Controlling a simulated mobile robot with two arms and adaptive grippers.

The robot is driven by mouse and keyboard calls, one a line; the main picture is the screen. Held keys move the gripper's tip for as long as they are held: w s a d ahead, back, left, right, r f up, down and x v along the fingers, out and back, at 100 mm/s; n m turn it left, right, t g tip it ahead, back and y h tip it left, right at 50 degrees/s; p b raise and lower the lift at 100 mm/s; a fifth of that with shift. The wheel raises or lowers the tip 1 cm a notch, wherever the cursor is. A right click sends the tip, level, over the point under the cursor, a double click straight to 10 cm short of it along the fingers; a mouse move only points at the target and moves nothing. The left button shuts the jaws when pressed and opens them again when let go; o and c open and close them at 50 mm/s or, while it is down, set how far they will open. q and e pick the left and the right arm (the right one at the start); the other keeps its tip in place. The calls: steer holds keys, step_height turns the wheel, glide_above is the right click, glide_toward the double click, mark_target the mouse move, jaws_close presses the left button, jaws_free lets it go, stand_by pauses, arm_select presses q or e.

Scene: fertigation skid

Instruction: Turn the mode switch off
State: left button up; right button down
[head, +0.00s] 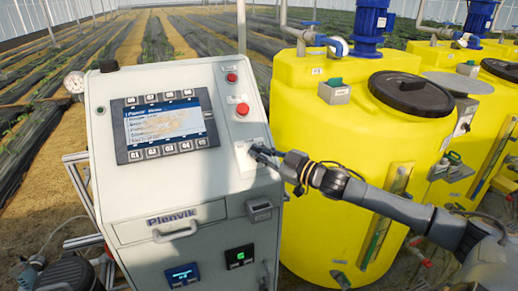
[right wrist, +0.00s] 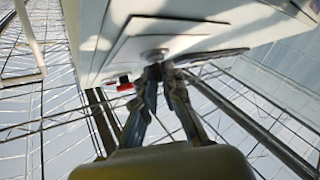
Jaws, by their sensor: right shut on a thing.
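The mode switch sits on a pale plate (head: 246,168) on the right side of the grey control cabinet's sloped face. My right gripper (head: 257,151) reaches in from the right and hides most of the switch in the head view. In the right wrist view, the gripper's fingertips (right wrist: 162,72) are closed together on the switch's small round knob (right wrist: 154,55), against its plate. The position of the knob and any markings cannot be read. My left gripper is not in view.
The cabinet also carries a screen with buttons (head: 165,124), a red button (head: 242,109) and a red knob or lamp (head: 231,77) above the switch. A drawer handle (head: 175,231) sticks out below. Yellow tanks (head: 300,130) stand close on the right, behind my right arm.

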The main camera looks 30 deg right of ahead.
steer(key=shift+f+n+g+y, duration=0.2)
steer(key=shift+n+g+y, duration=0.1)
steer(key=shift+n+g, duration=0.15)
steer(key=c, duration=1.5)
jaws_free()
steer(key=shift+o, duration=0.2)
steer(key=shift+r, duration=0.1)
steer(key=shift+w, duration=0.2)
steer(key=shift+s+d, duration=0.1)
steer(key=v, duration=1.2)
steer(key=shift+f, duration=0.25)
